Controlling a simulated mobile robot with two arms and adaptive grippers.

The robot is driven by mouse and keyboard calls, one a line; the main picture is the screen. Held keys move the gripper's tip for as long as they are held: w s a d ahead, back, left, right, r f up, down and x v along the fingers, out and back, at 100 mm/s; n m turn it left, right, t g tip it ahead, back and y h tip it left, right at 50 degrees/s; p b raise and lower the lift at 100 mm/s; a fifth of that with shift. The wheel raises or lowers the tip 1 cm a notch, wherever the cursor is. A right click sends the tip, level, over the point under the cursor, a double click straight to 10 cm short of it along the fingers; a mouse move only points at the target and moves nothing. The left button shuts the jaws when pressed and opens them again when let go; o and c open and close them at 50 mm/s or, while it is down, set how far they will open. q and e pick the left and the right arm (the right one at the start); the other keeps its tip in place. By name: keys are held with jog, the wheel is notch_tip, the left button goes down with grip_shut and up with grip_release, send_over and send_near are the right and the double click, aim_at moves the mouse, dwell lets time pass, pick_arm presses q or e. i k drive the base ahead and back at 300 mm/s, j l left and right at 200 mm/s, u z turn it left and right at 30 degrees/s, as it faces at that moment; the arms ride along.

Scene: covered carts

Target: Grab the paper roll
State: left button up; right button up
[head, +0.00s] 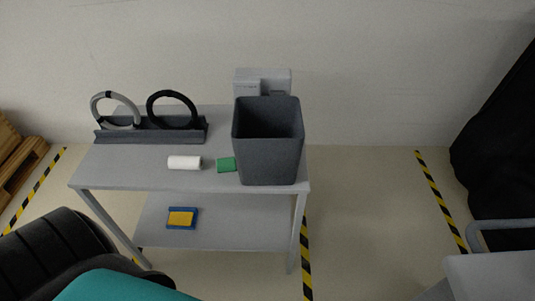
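The white paper roll (184,163) lies on its side on the grey table's top (120,172), near the front edge left of centre. Nothing touches it. Neither of my grippers shows in the head view.
A dark grey bin (268,142) stands on the table's right side, with a green item (227,164) beside it. A rack (150,134) with two rings is at the back left. A blue and yellow item (182,218) lies on the lower shelf. A covered black shape (500,150) is at right.

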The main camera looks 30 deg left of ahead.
aim_at(175, 162)
jog(key=u, duration=0.4)
jog(key=k+j+u, duration=0.1)
jog(key=u, duration=0.25)
jog(key=k+u, duration=0.1)
jog(key=u, duration=0.3)
jog(key=j+u, duration=0.1)
jog(key=u, duration=0.3)
jog(key=i+j+z, duration=0.15)
jog(key=j, duration=0.25)
jog(key=i, duration=0.1)
